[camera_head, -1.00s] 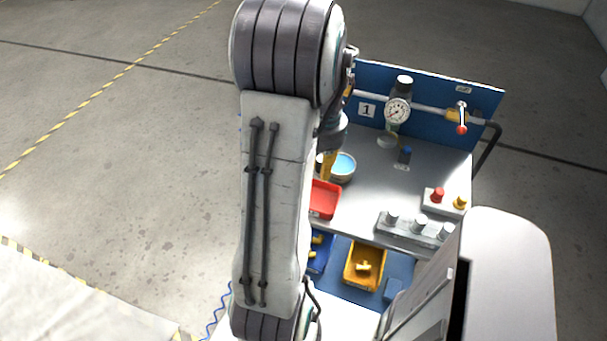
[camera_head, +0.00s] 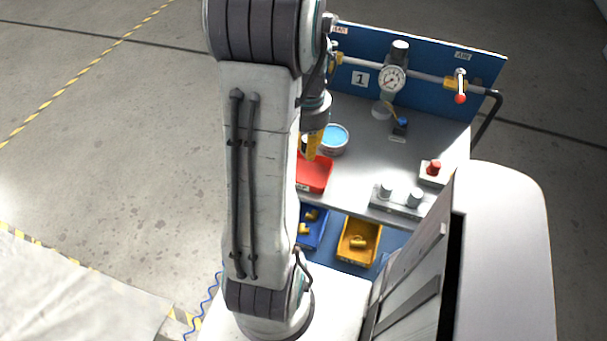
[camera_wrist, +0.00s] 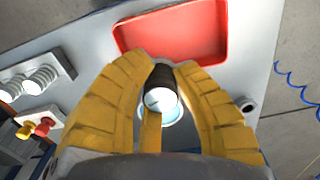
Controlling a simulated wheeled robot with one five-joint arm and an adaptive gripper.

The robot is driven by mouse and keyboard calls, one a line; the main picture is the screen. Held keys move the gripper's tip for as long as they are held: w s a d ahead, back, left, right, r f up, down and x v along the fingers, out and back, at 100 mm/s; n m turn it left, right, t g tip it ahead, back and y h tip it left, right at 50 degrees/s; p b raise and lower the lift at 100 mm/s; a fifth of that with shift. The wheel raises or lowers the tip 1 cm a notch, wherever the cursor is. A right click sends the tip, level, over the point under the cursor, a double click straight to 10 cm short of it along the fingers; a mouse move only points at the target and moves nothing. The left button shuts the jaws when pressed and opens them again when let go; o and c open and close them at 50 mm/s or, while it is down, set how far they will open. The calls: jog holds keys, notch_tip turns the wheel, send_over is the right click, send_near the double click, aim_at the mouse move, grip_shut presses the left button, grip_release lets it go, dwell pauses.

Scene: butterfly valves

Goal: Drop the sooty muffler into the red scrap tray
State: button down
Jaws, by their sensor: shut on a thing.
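My gripper (camera_head: 314,144) has yellow fingers and hangs above the bench near the back edge of the red scrap tray (camera_head: 316,172). In the wrist view, my gripper (camera_wrist: 166,68) is shut on the sooty muffler (camera_wrist: 161,76), a dark cylinder with a pale round end facing the camera. The red tray (camera_wrist: 178,32) lies just beyond the fingertips in that view, and its visible floor is empty. The muffler is not over the tray's middle there. In the head view, my arm hides the tray's left part, and the muffler cannot be made out.
A round tin of blue liquid (camera_head: 334,138) stands behind the tray. A rack with pale mufflers (camera_head: 402,198) and a red-button box (camera_head: 434,172) are to the right. The blue back panel (camera_head: 430,85) carries a gauge (camera_head: 392,79). Yellow (camera_head: 358,242) and blue bins sit below.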

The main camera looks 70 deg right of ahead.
jog(key=shift+f+b, duration=0.5)
jog(key=shift+f, duration=0.5)
jog(key=c, duration=1)
grip_release()
jog(key=shift+r, duration=0.1)
notch_tip(320, 180, up, 12)
jog(key=shift+f, duration=0.1)
